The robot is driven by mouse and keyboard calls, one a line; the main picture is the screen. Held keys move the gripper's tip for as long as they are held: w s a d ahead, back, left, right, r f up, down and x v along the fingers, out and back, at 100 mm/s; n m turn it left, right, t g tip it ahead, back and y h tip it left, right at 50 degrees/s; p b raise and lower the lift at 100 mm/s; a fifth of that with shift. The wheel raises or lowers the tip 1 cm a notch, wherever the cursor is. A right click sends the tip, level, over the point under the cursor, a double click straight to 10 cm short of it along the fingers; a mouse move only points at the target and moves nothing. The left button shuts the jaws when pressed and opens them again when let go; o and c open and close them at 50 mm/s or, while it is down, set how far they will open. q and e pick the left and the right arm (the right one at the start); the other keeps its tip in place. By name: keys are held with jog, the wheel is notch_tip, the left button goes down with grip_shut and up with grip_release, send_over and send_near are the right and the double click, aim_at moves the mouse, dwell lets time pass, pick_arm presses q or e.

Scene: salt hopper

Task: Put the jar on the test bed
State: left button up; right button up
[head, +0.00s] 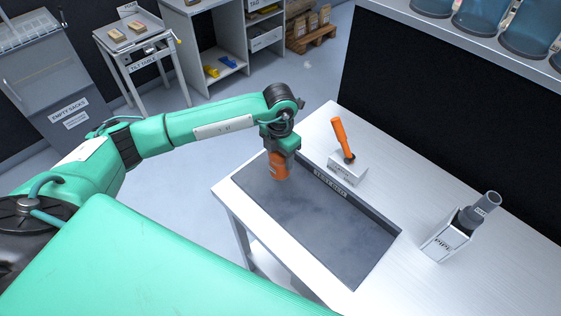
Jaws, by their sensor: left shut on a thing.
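My left gripper (282,152) points down over the far left part of the dark grey test bed (325,230). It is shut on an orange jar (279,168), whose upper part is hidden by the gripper. The jar looks upright, over the bed's surface near its back rim. I cannot tell whether its base touches the bed. The rest of the bed is bare. My right gripper is not in view.
An orange-handled tool stands in a white holder (347,170) behind the bed. A white box labelled PIPE (445,242) holds a grey pipe at the right. Blue vessels (482,18) stand on the shelf above. A tilt table (145,60) stands at the back left.

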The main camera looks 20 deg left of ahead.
aim_at(280, 167)
pick_arm(q)
jog(key=shift+f, duration=0.5)
notch_tip(280, 167, down, 3)
jog(key=shift+f+p, duration=0.2)
jog(key=shift+p, duration=0.55)
jog(key=shift+f, duration=0.3)
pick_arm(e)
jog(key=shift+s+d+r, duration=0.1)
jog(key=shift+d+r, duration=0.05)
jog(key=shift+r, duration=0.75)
pick_arm(q)
jog(key=shift+f, duration=0.1)
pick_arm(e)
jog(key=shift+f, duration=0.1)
pick_arm(q)
jog(key=shift+f+b, duration=0.15)
jog(key=shift+b, duration=0.15)
jog(key=o, duration=1.1)
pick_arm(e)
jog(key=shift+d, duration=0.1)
